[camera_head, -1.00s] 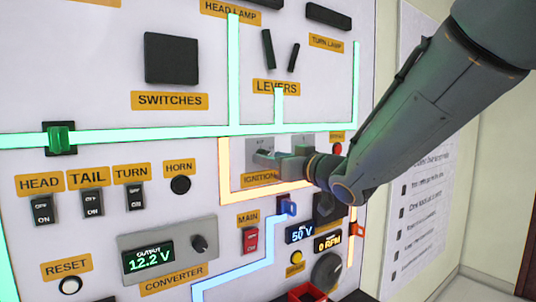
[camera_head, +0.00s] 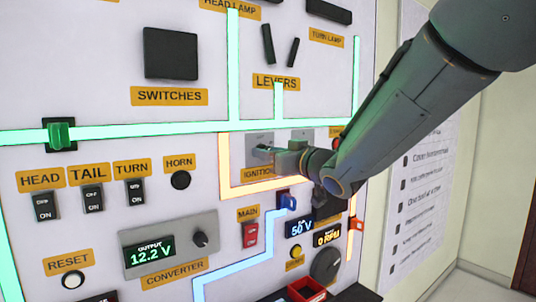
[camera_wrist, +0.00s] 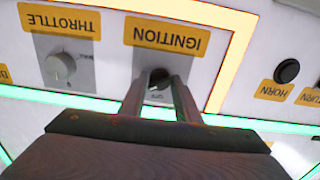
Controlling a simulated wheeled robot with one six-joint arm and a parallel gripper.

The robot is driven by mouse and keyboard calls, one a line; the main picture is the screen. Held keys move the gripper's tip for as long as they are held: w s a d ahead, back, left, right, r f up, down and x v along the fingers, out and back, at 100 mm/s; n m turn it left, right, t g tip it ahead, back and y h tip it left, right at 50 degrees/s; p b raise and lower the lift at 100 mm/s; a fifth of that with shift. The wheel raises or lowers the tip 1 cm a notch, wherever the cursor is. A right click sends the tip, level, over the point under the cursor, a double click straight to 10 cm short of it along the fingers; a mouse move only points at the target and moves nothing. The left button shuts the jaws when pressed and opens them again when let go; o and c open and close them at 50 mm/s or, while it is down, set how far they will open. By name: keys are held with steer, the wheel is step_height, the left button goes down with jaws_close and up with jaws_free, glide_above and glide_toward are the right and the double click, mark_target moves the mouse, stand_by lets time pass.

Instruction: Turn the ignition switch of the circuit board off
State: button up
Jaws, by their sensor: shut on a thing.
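The ignition switch (camera_wrist: 158,82) is a small dark rotary knob on a grey plate under the orange IGNITION label (camera_wrist: 166,36) in the wrist view, where the picture is upside down. My gripper (camera_wrist: 159,84) has its two fingers on either side of the knob and is shut on it. In the head view my gripper (camera_head: 277,156) is against the grey ignition plate (camera_head: 262,141). My arm comes in from the upper right, and the gripper hides most of the switch there. The knob's exact angle is hard to read.
The throttle knob (camera_wrist: 60,66) is beside the ignition plate. The horn button (camera_head: 181,180), main switch (camera_head: 250,235) and blue connector (camera_head: 287,199) are nearby. A red bin (camera_head: 306,290) stands below. The panel's right edge is close to my arm.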

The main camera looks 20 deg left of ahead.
steer(key=shift+n+b, duration=0.4)
steer(key=shift+w+n+b, duration=0.1)
steer(key=shift+n+b, duration=5.3)
steer(key=shift+b, duration=0.1)
steer(key=shift+n, duration=0.3)
steer(key=shift+r, duration=0.1)
steer(key=o, duration=1)
